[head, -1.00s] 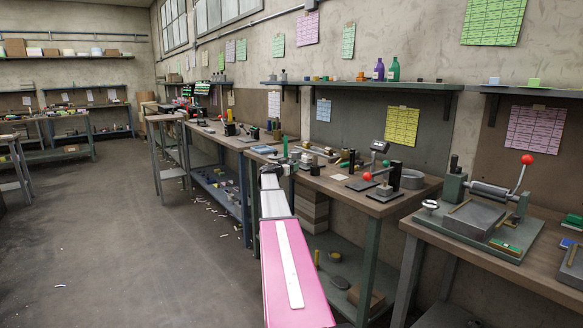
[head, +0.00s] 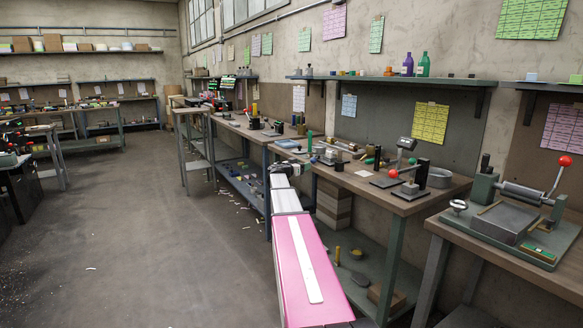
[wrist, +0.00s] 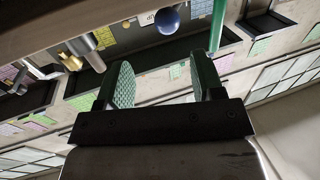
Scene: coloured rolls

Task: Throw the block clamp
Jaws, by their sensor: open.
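I cannot tell for sure which device is the block clamp. On the middle bench, a device with a red ball-ended lever (head: 396,174) and a black upright grip stands on a dark plate. On the right bench, a larger device with a grey block (head: 503,223), a roller and a raised red-knobbed lever (head: 561,178) stands on a green base. My gripper (wrist: 165,82) is open and empty, with green ridged pads facing each other. A blue ball (wrist: 168,20) and a green rod (wrist: 218,28) show beyond the fingers. In the head view, the gripper is small and hard to make out near the middle bench's left end.
The middle bench (head: 345,178) also carries a grey tub (head: 440,177) and small tools. Another bench (head: 228,125) stands farther back along the wall. A shelf (head: 388,79) with bottles runs above. The grey floor (head: 150,225) on the left is mostly clear, with scattered scraps.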

